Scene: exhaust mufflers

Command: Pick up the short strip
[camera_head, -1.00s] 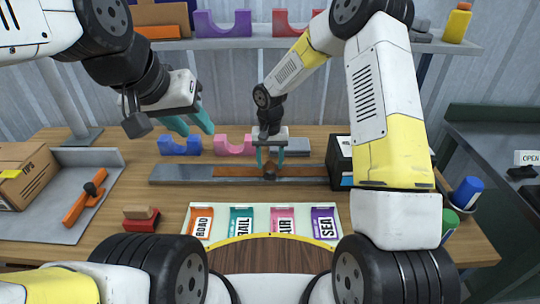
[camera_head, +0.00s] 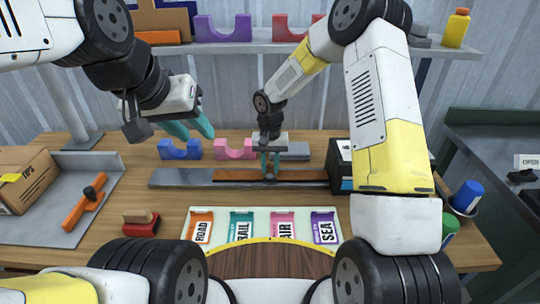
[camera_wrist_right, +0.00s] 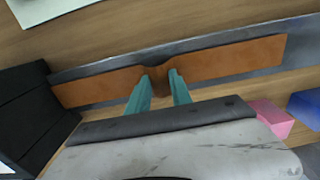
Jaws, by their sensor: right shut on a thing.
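A brown-orange strip (camera_head: 235,175) lies along a long grey bar (camera_head: 180,180) in the middle of the bench. It also shows in the right wrist view (camera_wrist_right: 225,62), with a raised grip at its middle. My right gripper (camera_head: 270,175) is shut on that grip, its teal fingers (camera_wrist_right: 160,84) one on each side. The strip appears to rest on the bar; I see no clear gap under it. My left gripper (camera_head: 199,135) is open and empty above the bench, left of the strip. Another orange strip (camera_head: 74,214) with a dark knob lies on the grey tray at left.
Blue (camera_head: 180,152) and pink (camera_head: 234,152) cradles stand behind the bar. A black box (camera_head: 342,165) is close to the bar's right end. A panel of labelled cards (camera_head: 220,233) lies in front. A red stamp-like block (camera_head: 141,222) sits at front left.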

